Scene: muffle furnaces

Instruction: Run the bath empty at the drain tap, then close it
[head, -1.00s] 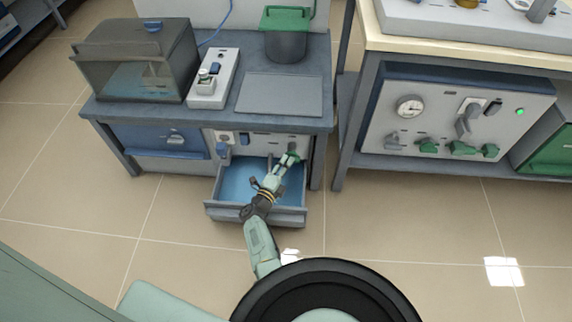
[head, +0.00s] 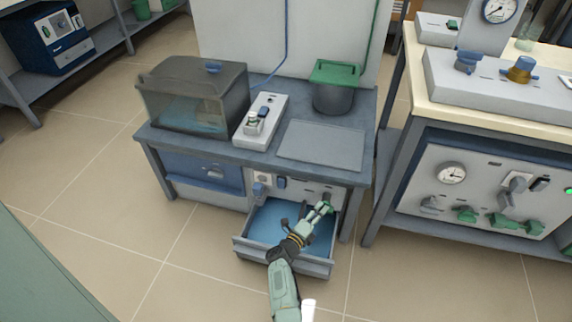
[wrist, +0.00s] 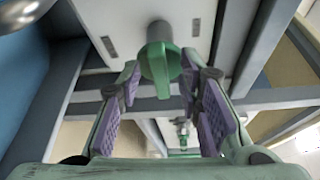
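A lidded bath with dark see-through walls (head: 188,98) stands at the left of the dark bench, with bluish liquid low inside. A green tap handle (wrist: 160,63) sits on the pale panel under the bench top; I cannot tell from a label whether it is the drain tap. My gripper (head: 325,207) reaches over the open drawer to the panel's right end. In the wrist view my gripper (wrist: 165,95) is open, with its purple pads on either side of the green handle and gaps showing. In the head view the fingers partly hide the handle.
An open drawer (head: 318,268) with a blue inside juts out below my gripper. A switch box (head: 272,107), a flat plate (head: 320,146) and a dark pot with a green lid (head: 335,95) stand on the bench. A second bench (head: 500,118) with green taps is at the right.

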